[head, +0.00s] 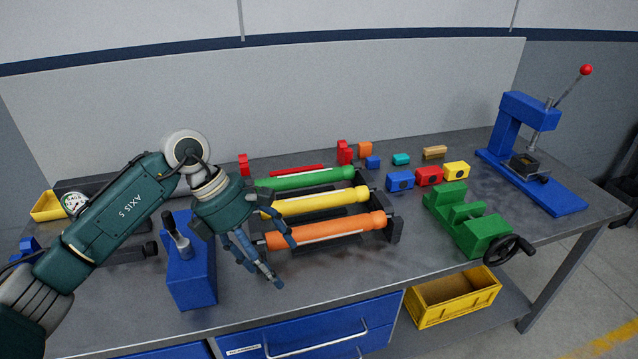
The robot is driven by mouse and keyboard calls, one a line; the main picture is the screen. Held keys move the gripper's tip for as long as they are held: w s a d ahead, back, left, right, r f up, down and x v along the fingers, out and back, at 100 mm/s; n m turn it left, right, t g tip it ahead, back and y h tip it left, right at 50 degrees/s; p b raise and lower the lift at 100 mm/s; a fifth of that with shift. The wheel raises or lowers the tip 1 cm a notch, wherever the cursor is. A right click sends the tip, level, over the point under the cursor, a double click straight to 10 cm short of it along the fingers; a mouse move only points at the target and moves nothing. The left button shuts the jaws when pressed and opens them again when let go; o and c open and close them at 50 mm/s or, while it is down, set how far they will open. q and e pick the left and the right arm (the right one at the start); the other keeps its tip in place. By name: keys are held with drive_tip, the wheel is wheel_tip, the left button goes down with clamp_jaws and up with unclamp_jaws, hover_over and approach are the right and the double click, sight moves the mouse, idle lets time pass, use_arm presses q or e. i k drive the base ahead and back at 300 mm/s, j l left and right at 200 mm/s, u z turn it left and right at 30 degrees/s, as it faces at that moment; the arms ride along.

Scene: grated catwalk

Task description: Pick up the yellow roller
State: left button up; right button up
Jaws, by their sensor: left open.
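The yellow roller (322,202) lies in a dark rack (396,228) on the workbench, between a green roller (310,179) behind it and an orange roller (325,230) in front. My left gripper (279,264) is open and empty, with its fingers pointing down at the left end of the rack. The fingers overlap the left end of the orange roller in the picture; I cannot tell whether they touch it. The gripper's body hides part of the rack's left end. My right gripper is not in view.
A blue block with a tool (190,275) stands close left of my gripper. A green vise (468,222), small coloured blocks (400,181) and a blue press (530,150) stand to the right. The bench's front strip (330,275) is clear. A yellow bin (453,297) sits below.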

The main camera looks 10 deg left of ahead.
sight(296, 205)
drive_tip(key=i, duration=1.1)
